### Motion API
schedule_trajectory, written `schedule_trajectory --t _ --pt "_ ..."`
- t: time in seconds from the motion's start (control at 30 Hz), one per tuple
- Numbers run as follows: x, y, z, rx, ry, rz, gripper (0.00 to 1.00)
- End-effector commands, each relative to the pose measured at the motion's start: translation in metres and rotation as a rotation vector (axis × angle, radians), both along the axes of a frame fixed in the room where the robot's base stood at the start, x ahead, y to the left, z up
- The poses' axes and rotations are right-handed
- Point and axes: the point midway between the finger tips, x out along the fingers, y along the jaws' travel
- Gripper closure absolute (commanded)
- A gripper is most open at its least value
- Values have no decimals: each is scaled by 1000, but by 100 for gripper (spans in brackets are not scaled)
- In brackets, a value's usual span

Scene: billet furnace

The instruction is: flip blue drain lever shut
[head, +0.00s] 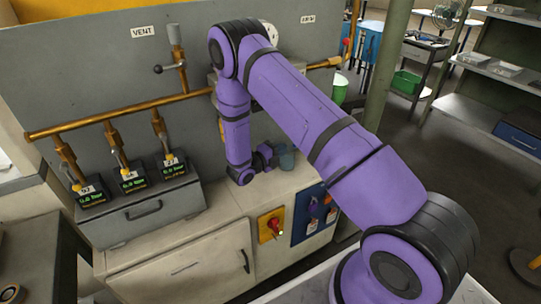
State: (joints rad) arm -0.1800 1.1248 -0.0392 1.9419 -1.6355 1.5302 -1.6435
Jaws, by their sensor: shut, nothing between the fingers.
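My purple arm reaches up and over, then down to the bench front of the grey wall panel. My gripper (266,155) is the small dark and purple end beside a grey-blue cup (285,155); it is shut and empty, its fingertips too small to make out. I cannot make out a blue drain lever; my arm covers much of the pipework beneath the right-hand label (307,18), whose lettering is too small to read surely. A short end of brass pipe (325,64) shows right of my arm.
A VENT label (143,32) sits above a black-knobbed lever (159,69) on the left pipe. A red switch on a yellow plate (271,225) is on the cabinet front. A green post (388,70) stands right.

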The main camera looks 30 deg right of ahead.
Motion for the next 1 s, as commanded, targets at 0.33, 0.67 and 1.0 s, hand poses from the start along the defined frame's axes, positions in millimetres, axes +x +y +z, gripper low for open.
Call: schedule_trajectory --t 0.33,0.67,1.0 --pt "9 -41 0 0 -1 -2 100" --pt "11 -45 0 0 0 0 100" --pt "11 -46 -1 -35 -1 1 100"
